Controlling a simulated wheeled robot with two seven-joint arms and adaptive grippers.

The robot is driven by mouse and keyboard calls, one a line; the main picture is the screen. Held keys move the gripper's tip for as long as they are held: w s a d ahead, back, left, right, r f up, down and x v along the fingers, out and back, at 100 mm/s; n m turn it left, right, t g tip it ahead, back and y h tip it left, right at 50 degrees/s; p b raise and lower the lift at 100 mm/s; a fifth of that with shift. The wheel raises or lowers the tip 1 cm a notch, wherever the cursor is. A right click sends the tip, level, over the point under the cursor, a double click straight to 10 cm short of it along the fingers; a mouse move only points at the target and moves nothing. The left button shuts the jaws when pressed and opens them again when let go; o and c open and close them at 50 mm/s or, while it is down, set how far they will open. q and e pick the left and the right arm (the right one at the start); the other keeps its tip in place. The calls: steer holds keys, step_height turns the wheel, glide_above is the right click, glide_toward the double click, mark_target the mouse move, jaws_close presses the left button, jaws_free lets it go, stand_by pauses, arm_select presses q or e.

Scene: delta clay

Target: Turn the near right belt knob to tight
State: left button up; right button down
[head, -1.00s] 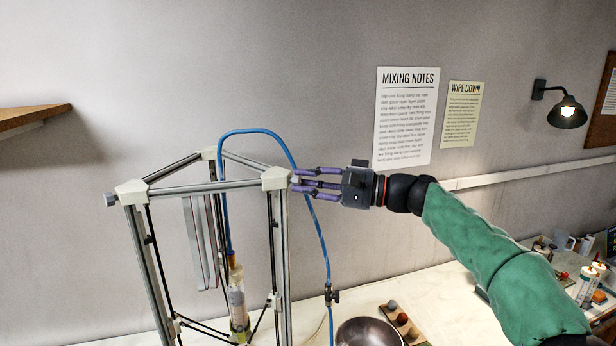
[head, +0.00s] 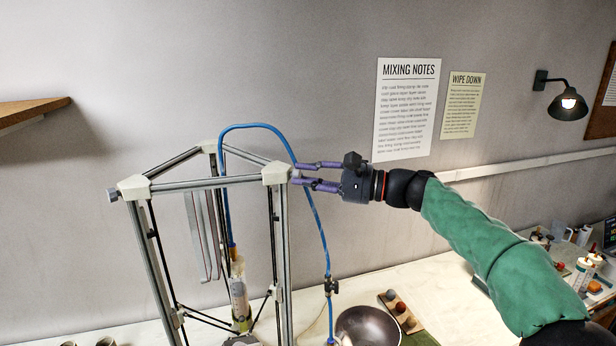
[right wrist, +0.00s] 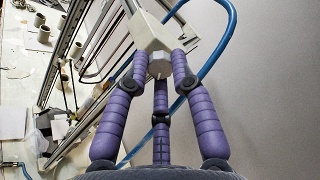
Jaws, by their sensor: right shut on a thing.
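The delta printer frame has a white top corner (head: 275,173) at its near right. The near right belt knob (right wrist: 160,64) shows in the right wrist view as a small pale knob on that corner, partly covered by my fingertips. My right gripper (head: 298,173) reaches in from the right, and its purple fingers are closed around the knob. In the right wrist view the fingers of the right gripper (right wrist: 161,80) surround the knob from several sides. A grey knob (head: 111,196) sits on the near left corner. My left gripper is not in view.
A blue hose (head: 318,225) arches over the frame and hangs behind my right fingers. A metal bowl (head: 367,328) and a board with coloured balls (head: 401,308) stand on the table below. Wall notes (head: 405,110) hang behind.

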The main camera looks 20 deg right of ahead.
steer(key=shift+a+f, duration=0.1)
steer(key=shift+f, duration=0.15)
steer(key=c, duration=1.1)
jaws_free()
steer(key=shift+o, duration=0.3)
steer(key=shift+a+r, duration=0.1)
steer(key=shift+r, duration=0.05)
steer(key=shift+s+d, duration=0.25)
steer(key=shift+d, duration=0.4)
steer(key=v, duration=1)
steer(key=shift+s+d, duration=0.2)
steer(key=shift+d, duration=0.05)
